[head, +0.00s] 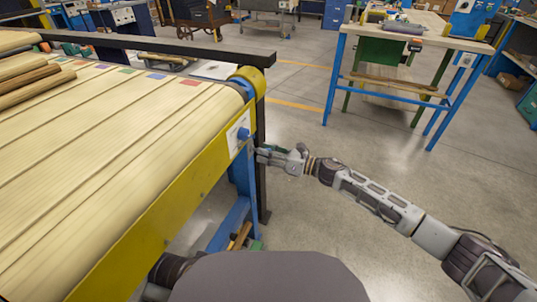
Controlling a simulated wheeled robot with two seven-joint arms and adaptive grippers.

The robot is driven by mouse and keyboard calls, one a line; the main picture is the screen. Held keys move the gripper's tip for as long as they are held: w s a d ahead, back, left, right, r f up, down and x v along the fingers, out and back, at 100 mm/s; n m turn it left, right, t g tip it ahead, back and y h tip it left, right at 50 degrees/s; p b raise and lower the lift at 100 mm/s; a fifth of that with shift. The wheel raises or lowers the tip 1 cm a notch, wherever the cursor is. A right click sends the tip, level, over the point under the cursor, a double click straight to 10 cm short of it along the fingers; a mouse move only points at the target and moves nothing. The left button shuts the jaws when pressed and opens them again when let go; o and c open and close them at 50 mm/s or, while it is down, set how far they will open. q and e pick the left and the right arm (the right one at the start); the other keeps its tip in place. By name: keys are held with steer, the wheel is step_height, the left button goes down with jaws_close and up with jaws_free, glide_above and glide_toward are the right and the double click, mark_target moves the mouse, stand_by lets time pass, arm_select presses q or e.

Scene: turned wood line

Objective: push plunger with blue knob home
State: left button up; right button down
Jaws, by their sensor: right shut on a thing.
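The blue knob (243,134) of the plunger sticks out from a white plate (237,131) on the yellow side rail, near the far right end of the slatted wooden conveyor. My right gripper (261,154) reaches in from the right, with its fingertips just right of and slightly below the knob in the picture. It is shut on a small dark green thing (273,148), which shows only partly between the fingers. I cannot tell whether the gripper or this thing touches the knob. The plunger's shaft is hidden. My left gripper is not in view.
The conveyor (100,170) carries turned wooden rods (35,85) at the left. Its yellow rail (165,215) and blue leg (232,218) stand close to my gripper. A blue-legged workbench (428,37) stands at the back right. The floor between is clear.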

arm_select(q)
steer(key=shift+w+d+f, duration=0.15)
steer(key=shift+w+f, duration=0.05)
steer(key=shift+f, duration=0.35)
arm_select(e)
steer(key=shift+x, duration=1.2)
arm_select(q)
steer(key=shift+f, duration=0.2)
arm_select(e)
steer(key=shift+w+a, duration=0.15)
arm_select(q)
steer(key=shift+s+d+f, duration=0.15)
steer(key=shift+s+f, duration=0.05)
arm_select(e)
steer(key=shift+r, duration=0.1)
steer(key=c, duration=1.3)
jaws_free()
steer(key=shift+a, duration=0.1)
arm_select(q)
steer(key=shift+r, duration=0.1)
arm_select(e)
steer(key=shift+o, duration=1.1)
steer(key=shift+a, duration=0.1)
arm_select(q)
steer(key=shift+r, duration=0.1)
arm_select(e)
steer(key=v, duration=1.2)
